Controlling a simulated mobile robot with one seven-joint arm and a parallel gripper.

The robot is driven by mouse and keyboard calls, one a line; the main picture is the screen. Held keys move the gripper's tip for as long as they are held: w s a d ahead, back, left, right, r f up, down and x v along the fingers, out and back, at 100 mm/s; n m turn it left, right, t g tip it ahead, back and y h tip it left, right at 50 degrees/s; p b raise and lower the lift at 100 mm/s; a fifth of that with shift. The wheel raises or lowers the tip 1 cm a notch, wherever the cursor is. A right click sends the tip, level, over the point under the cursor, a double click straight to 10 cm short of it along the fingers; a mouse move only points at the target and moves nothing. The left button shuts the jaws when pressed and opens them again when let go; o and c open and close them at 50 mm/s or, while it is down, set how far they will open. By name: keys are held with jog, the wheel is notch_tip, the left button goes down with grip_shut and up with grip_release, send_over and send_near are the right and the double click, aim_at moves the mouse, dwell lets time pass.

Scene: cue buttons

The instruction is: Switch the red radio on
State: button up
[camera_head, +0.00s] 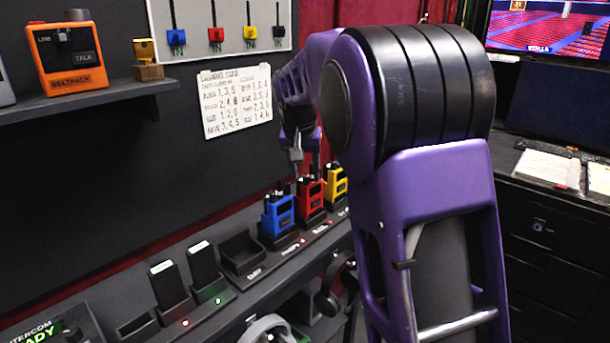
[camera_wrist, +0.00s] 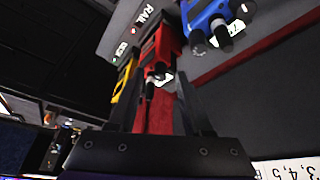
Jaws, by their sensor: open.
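The red radio (camera_head: 310,194) stands upright in a charger slot on the shelf, between the blue radio (camera_head: 279,215) and the yellow radio (camera_head: 337,181). In the wrist view the red radio (camera_wrist: 161,48) is ahead, its dark knob and antenna on top facing the camera. My gripper (camera_wrist: 158,92) is open and empty, its two dark fingers apart, with the red radio beyond the gap between them. In the head view my gripper (camera_head: 305,163) is just above the red radio, partly hidden by my arm. I cannot tell whether it touches the radio.
The blue radio (camera_wrist: 208,15) and yellow radio (camera_wrist: 125,80) flank the red one closely. Left along the shelf are an empty charger slot (camera_head: 243,252) and two dark handsets (camera_head: 168,283). A handwritten note (camera_head: 236,98) hangs on the wall behind. A headset (camera_head: 333,283) hangs below.

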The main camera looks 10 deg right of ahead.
jog(key=shift+f, duration=0.15)
grip_shut()
jog(key=shift+m+p, duration=0.35)
jog(key=shift+m, duration=0.05)
jog(key=m+p, duration=0.1)
jog(key=m+g+h+p, duration=0.1)
jog(key=m, duration=0.1)
jog(key=shift+w+a+m+p, duration=0.15)
jog(key=shift+m+p, duration=0.15)
jog(key=m+g+h+p, duration=0.1)
jog(key=m+p, duration=0.2)
jog(key=m, duration=0.1)
jog(key=shift+w+m, duration=0.15)
jog(key=shift+m, duration=0.15)
jog(key=shift+m+g+h+p, duration=0.3)
jog(key=shift+m+g+p, duration=0.1)
jog(key=shift+m+p, duration=0.1)
